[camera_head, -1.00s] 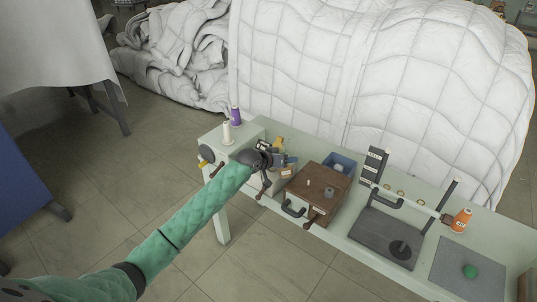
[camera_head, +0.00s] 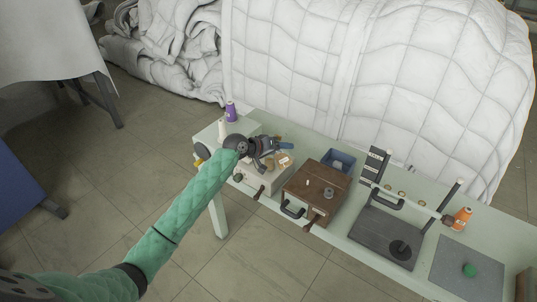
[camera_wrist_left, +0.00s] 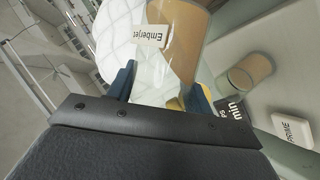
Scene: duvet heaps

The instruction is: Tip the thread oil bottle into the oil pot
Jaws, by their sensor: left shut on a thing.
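My left gripper (camera_head: 284,148) is above the pale box (camera_head: 265,178) at the left end of the bench. In the left wrist view its blue fingers (camera_wrist_left: 163,92) are shut on a clear bottle (camera_wrist_left: 178,45) with amber contents and an upside-down "Emberjet" label. I cannot tell whether this is the thread oil bottle. In the head view the gripper mostly hides it. A small round vessel with tan contents (camera_wrist_left: 250,72), perhaps the oil pot, stands apart from the bottle in the wrist view. My right gripper is not in view.
A brown wooden box (camera_head: 316,188) and a blue bin (camera_head: 339,161) stand right of the gripper. White (camera_head: 222,130) and purple (camera_head: 231,112) spools stand to its left. A dark plate (camera_head: 385,235) and orange spool (camera_head: 462,217) lie farther right. The quilt (camera_head: 300,60) rises behind.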

